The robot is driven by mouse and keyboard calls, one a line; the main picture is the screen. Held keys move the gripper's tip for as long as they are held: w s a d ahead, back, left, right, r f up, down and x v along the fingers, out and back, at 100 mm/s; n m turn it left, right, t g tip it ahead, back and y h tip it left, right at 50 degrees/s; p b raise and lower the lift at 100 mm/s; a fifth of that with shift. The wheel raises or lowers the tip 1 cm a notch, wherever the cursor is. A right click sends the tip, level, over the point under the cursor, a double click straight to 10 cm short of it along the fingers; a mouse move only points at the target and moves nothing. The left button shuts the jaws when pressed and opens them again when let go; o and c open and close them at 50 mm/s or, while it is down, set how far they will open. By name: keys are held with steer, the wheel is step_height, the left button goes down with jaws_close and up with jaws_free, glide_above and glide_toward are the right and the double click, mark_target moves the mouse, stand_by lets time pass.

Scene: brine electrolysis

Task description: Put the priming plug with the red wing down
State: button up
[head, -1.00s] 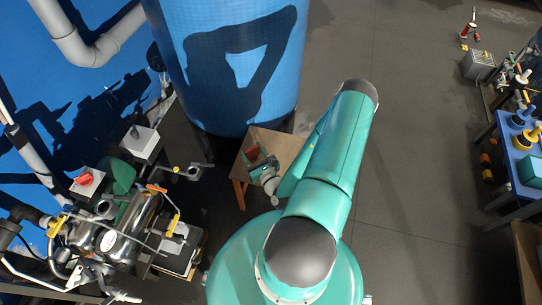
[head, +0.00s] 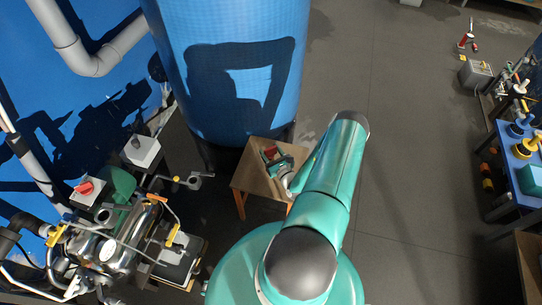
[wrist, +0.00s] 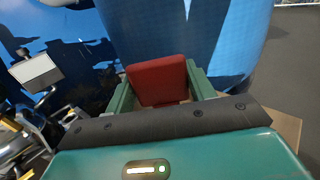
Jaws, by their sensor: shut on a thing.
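The red wing of the priming plug (wrist: 157,80) stands between the two green fingers of my gripper (wrist: 160,88) in the wrist view. My gripper is shut on it. The rest of the plug is hidden below the wing and behind the gripper's dark front edge. In the head view, the red wing (head: 269,152) shows small at the tip of my gripper (head: 276,158), over the small wooden table (head: 250,181). I cannot tell whether the plug touches the tabletop.
A large blue tank (head: 235,60) stands just behind the wooden table. At left is a crowded rig with a shiny metal vessel (head: 128,240), pipes and a red-knobbed box (head: 88,190). A blue bench (head: 520,165) with several parts is at far right. Grey floor between is clear.

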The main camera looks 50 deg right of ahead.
mark_target(272, 156)
steer(key=shift+w+d+f, duration=0.15)
steer(key=shift+d+f, duration=0.1)
steer(key=shift+f, duration=0.1)
steer(key=shift+d+f, duration=0.1)
steer(key=shift+f, duration=1.45)
steer(key=shift+f, duration=0.1)
steer(key=o, duration=1.1)
steer(key=shift+s, duration=0.25)
steer(key=v, duration=1.1)
steer(key=shift+s, duration=0.2)
